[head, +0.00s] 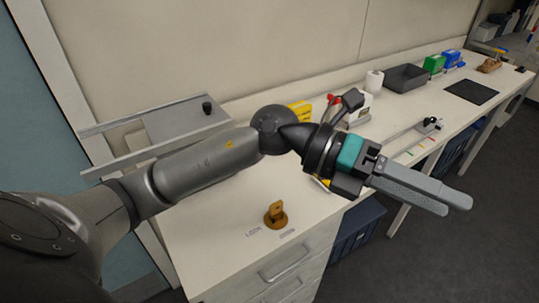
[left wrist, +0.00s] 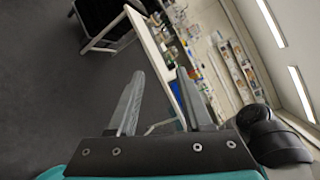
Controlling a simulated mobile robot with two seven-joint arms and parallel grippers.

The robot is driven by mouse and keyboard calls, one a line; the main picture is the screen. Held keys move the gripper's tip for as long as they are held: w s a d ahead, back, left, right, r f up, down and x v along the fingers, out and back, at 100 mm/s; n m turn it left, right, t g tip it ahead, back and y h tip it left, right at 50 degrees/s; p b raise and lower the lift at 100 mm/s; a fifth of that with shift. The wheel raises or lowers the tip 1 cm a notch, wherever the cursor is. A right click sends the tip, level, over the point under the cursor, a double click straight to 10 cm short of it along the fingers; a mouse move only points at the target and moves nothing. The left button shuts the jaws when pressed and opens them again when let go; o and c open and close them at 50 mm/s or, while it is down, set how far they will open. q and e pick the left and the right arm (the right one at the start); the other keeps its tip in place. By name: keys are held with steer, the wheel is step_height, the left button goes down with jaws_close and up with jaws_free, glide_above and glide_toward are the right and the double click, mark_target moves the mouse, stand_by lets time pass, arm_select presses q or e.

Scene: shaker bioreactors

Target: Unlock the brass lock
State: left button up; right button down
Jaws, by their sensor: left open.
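The brass lock (head: 275,216) stands on the white bench top near its front edge, in the lower middle of the head view. It has a round base with an upright key-like piece on top. Small printed labels lie on the bench beside it. My left gripper (head: 455,205) is open and empty, held above the bench's front edge, to the right of the lock and apart from it. In the left wrist view my left gripper (left wrist: 160,95) shows its two fingers spread with nothing between them. The lock does not show there. My right gripper is not in view.
A grey rail-sided device (head: 180,122) with a black knob stands at the back left of the bench. A yellow box (head: 300,112), a white roll (head: 374,80), a dark tray (head: 405,78) and a black mat (head: 471,92) lie further along. Drawers (head: 285,262) are below the lock; dark floor is open at right.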

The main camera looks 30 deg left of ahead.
arm_select(q)
steer(key=a+f+m+y, duration=0.2)
steer(key=a+f+y, duration=0.3)
steer(key=f, duration=0.1)
steer(key=n+y, duration=0.2)
steer(key=y, duration=0.9)
glide_toward(276, 203)
steer(key=shift+g, duration=0.3)
steer(key=f, duration=0.3)
steer(key=w+f+b, duration=0.1)
steer(key=f, duration=0.6)
steer(key=shift+w+d, duration=0.3)
steer(key=shift+c, duration=0.2)
jaws_close()
